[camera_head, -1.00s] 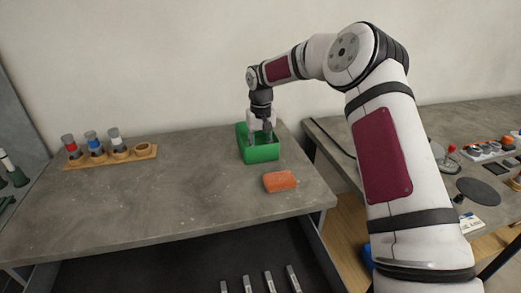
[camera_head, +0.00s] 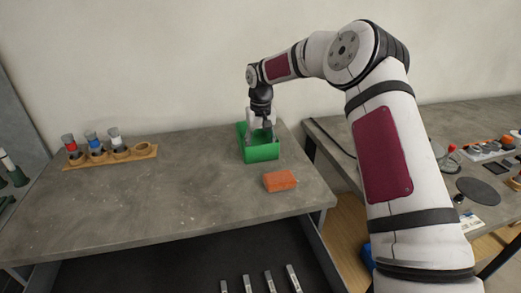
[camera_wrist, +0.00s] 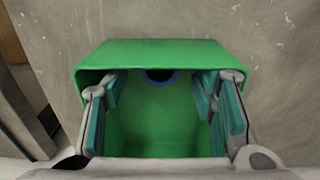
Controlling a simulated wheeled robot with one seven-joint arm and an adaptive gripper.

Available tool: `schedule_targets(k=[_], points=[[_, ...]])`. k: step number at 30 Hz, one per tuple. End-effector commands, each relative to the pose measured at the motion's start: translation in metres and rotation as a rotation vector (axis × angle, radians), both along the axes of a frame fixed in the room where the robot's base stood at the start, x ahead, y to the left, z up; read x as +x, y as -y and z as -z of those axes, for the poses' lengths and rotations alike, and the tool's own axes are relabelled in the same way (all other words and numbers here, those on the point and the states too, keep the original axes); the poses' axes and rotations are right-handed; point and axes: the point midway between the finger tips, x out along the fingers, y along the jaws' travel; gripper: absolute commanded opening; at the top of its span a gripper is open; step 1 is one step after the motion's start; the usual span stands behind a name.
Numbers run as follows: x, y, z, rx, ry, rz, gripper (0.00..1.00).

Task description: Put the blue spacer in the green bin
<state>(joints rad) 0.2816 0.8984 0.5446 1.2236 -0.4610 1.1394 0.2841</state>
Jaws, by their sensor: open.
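The green bin (camera_head: 262,153) stands near the right side of the grey table, and its rim and inside show in the wrist view (camera_wrist: 215,50). The blue spacer (camera_wrist: 174,78) is a blue ring with a dark centre. It lies inside the bin at the upper middle of the wrist view, partly cut off by the bin's rim. My gripper (camera_wrist: 161,100) is open over the bin, its two teal-padded fingers spread to either side, with nothing between them. In the head view my gripper (camera_head: 261,134) is at the bin's mouth; the spacer is hidden there.
An orange block (camera_head: 280,181) lies in front of the bin. A wooden rack (camera_head: 108,158) with red, blue and white banded items stands at the back left. The table's middle is clear. A second table (camera_head: 440,120) with various parts is at the right.

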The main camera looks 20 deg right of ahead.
Motion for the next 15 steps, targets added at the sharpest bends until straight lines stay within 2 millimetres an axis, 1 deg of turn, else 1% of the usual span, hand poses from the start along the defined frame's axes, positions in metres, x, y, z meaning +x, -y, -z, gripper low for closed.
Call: schedule_targets(k=[1, 9, 15], points=[[0.001, -0.001, -0.01, -0.001, 0.004, -0.001, 0.52], [0.001, 0.0, -0.065, -0.001, 0.005, 0.0, 0.52], [0.001, 0.0, -0.096, -0.001, 0.003, -0.001, 0.52]])
